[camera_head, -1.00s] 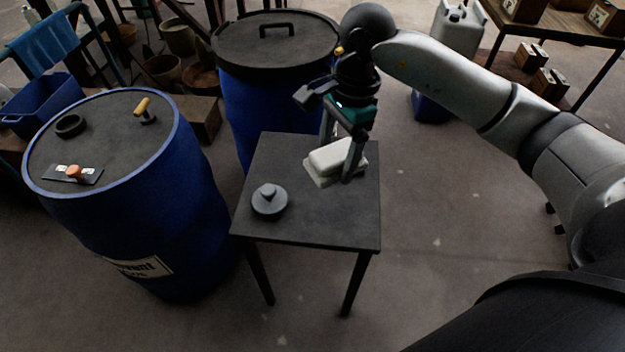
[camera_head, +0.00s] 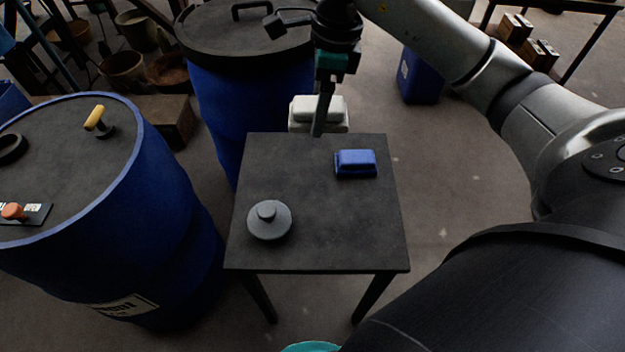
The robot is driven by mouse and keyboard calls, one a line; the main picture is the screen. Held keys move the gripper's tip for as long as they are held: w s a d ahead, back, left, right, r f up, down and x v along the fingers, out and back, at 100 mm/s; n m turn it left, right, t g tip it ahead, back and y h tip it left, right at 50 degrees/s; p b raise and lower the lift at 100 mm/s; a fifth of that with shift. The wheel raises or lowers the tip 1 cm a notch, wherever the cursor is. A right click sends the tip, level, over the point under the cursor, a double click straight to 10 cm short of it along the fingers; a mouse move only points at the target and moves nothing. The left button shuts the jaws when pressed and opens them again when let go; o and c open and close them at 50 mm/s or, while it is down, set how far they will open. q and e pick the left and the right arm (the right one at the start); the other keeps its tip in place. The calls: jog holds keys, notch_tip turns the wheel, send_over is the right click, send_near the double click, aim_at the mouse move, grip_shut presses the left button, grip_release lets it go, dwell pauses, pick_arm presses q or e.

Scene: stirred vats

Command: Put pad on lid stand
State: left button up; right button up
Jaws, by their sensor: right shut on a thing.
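A white, two-tiered pad (camera_head: 305,108) is gripped by my right gripper (camera_head: 319,122). It appears just beyond the far edge of the dark square stand (camera_head: 315,195). One finger shows in front of the pad; the other is hidden. The pad looks level and clear of the stand top, though its height is hard to judge. On the stand, a blue block (camera_head: 356,163) lies near the back right. A round grey lid with a knob (camera_head: 268,221) lies near the front left. My left gripper is not in view.
A blue barrel with a dark lid (camera_head: 250,40) stands close behind the stand. Another blue barrel (camera_head: 150,230) at left carries a yellow-handled tool (camera_head: 97,120). A blue jug (camera_head: 420,78) stands on the floor behind right. The stand's middle is bare.

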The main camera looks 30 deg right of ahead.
jog(key=shift+f+b, duration=0.45)
jog(key=shift+f, duration=0.8)
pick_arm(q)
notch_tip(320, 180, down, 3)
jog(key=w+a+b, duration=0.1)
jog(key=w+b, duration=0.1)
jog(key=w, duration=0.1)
pick_arm(e)
notch_tip(320, 180, down, 6)
jog(key=b, duration=0.2)
send_over(315, 190)
notch_tip(315, 190, down, 8)
jog(key=shift+s+d+f, duration=0.15)
jog(key=shift+f, duration=0.1)
jog(key=shift+f+b, duration=0.8)
jog(key=shift+f, duration=1.2)
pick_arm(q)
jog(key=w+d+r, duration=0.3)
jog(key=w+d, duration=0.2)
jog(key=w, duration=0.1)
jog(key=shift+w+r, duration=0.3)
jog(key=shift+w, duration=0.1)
pick_arm(e)
jog(key=shift+f, duration=0.35)
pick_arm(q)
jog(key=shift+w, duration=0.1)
pick_arm(e)
jog(key=shift+f, duration=0.1)
